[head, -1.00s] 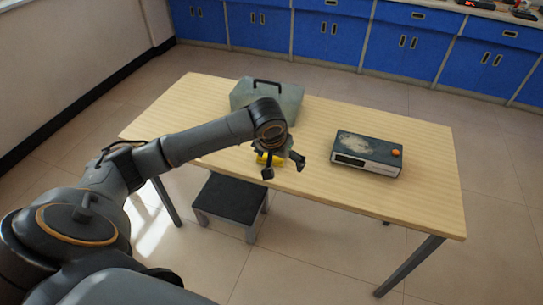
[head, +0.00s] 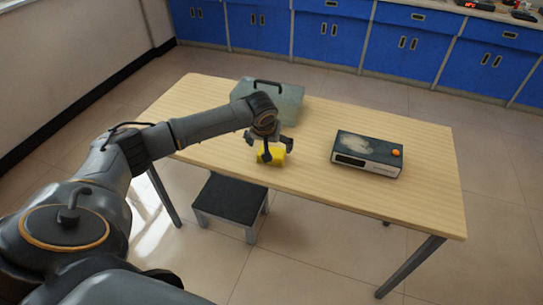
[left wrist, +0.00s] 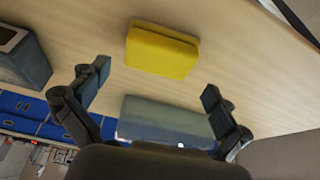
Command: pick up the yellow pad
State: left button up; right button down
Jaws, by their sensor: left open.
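The yellow pad (head: 275,157) lies on the wooden table near its front edge, partly hidden by my left gripper in the head view. In the left wrist view the whole yellow pad (left wrist: 162,50) shows, beyond and between the fingertips. My left gripper (head: 277,150) is open and empty, close to the pad, with a gap to it in the wrist view. The two spread fingers (left wrist: 155,82) also show there. My right gripper is not in view.
A grey-green case (head: 285,98) with a dark handle stands behind the gripper. A dark box with an orange knob (head: 367,153) lies to the right on the table (head: 420,196). A black-topped step stool (head: 231,199) stands below the front edge.

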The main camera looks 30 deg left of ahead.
aim_at(272, 150)
pick_arm(q)
jog(key=x, duration=0.4)
jog(key=shift+w+f, duration=0.1)
jog(key=shift+w, duration=0.05)
jog(key=shift+d, duration=0.1)
jog(key=c, duration=1)
jog(key=shift+c, duration=0.2)
jog(key=shift+r, duration=0.55)
notch_tip(272, 150, up, 2)
jog(key=shift+r, duration=0.2)
jog(key=s+d+r, duration=0.2)
jog(key=s+r, duration=0.7)
jog(key=s, duration=0.5)
jog(key=shift+r, duration=0.35)
